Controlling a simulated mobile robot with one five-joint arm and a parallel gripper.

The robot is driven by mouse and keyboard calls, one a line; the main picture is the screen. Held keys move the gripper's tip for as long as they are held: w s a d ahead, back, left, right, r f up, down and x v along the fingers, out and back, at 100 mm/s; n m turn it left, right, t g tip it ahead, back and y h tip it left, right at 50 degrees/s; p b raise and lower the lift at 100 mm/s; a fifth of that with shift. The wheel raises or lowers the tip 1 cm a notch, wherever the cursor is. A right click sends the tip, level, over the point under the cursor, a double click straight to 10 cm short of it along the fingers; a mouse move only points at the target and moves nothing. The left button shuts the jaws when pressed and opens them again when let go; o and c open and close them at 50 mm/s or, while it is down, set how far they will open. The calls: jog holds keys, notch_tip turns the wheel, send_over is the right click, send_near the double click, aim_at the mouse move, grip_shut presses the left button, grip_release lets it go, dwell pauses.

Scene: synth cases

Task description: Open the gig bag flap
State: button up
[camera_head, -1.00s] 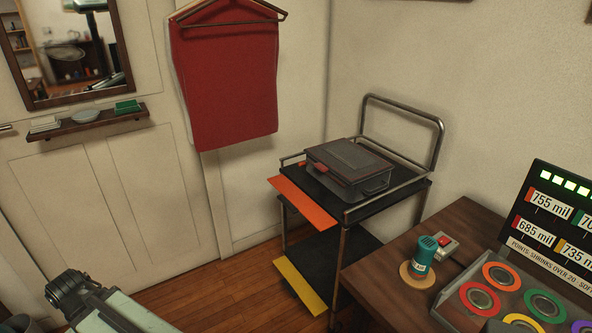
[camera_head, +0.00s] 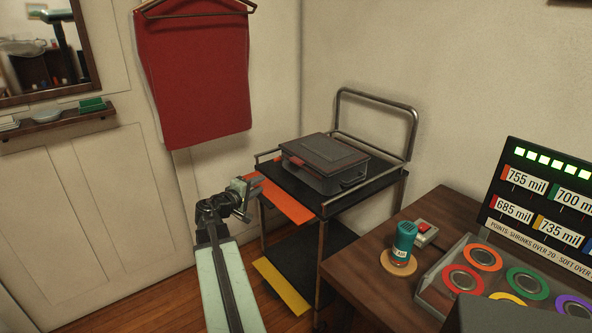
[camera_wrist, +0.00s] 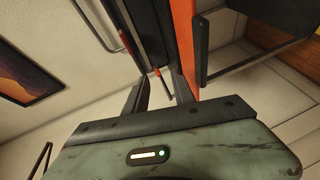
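A flat dark grey case (camera_head: 328,158) with a raised panel on its closed lid lies on the upper shelf of a trolley. It has a red piece on its left front edge and a handle at its front right. I take it for the gig bag; the lid would be its flap. My gripper (camera_head: 243,193) is left of the case, close to the trolley's orange edge, and apart from the case. In the wrist view my gripper (camera_wrist: 162,88) has its two fingers apart with nothing held. A small red piece shows beyond the fingertips; I cannot tell what it belongs to.
The trolley (camera_head: 372,190) has an orange board (camera_head: 282,200), a yellow board (camera_head: 281,287) and a tall rail behind. A wooden table (camera_head: 375,275) with a teal canister (camera_head: 404,239) stands right. A red cloth (camera_head: 193,85) hangs on the wall. Floor is clear left of the trolley.

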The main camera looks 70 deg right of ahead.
jog(key=shift+n+g+h, duration=0.4)
jog(key=shift+n+h, duration=0.2)
jog(key=shift+h, duration=0.3)
jog(key=s+d+r, duration=0.1)
jog(key=s+d, duration=0.1)
jog(key=d, duration=0.2)
jog(key=s+d+r, duration=0.1)
jog(key=s+d, duration=0.2)
jog(key=d, duration=0.2)
jog(key=s+d+r, duration=0.1)
jog(key=s+d, duration=0.2)
jog(key=d, duration=0.1)
jog(key=shift+s+d+r, duration=0.15)
jog(key=shift+s+d, duration=0.05)
jog(key=shift+c, duration=0.3)
grip_shut()
jog(key=shift+a, duration=0.1)
